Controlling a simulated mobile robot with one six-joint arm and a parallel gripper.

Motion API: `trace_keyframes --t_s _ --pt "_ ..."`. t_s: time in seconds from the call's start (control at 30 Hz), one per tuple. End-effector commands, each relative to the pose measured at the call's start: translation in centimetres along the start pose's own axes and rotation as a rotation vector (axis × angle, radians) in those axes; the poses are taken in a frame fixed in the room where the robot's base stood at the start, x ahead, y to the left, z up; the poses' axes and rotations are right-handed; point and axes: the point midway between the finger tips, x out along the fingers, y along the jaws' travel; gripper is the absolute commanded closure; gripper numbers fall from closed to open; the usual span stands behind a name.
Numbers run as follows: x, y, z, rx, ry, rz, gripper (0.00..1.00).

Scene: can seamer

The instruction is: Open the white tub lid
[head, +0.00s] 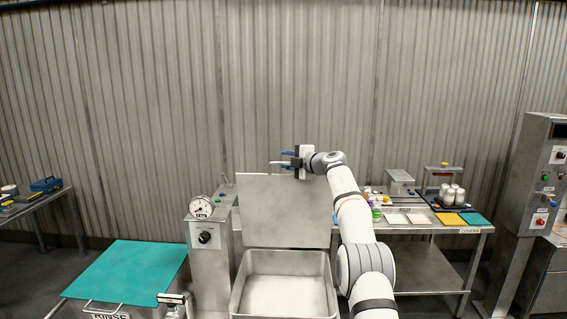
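The white tub (285,254) stands at the bottom centre in the head view, its pale inside showing from above. Its white lid (283,212) stands upright at the tub's back edge, so the tub is uncovered. A thin pale handle (277,162) shows at the lid's top edge. My gripper (286,160) is at this top edge, pointing left. No firm grip on the handle shows. My arm reaches up from the lower right, covering part of the lid's right side.
A teal-covered tub (135,270) is at the left. A machine post with a dial (202,207) stands beside the white tub. A steel bench (400,228) with bottles and coloured mats is behind right. A control cabinet (540,170) stands far right.

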Motion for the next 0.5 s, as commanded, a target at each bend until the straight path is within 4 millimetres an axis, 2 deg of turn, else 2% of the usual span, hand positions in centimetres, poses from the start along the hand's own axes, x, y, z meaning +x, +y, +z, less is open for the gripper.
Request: trace_keyframes --t_s 0.2,0.5 --pt "-2.2 -0.5 0.2 -0.001 -0.002 0.003 0.67" --pt "-6.3 -0.1 0.5 -0.001 -0.008 0.003 0.67"
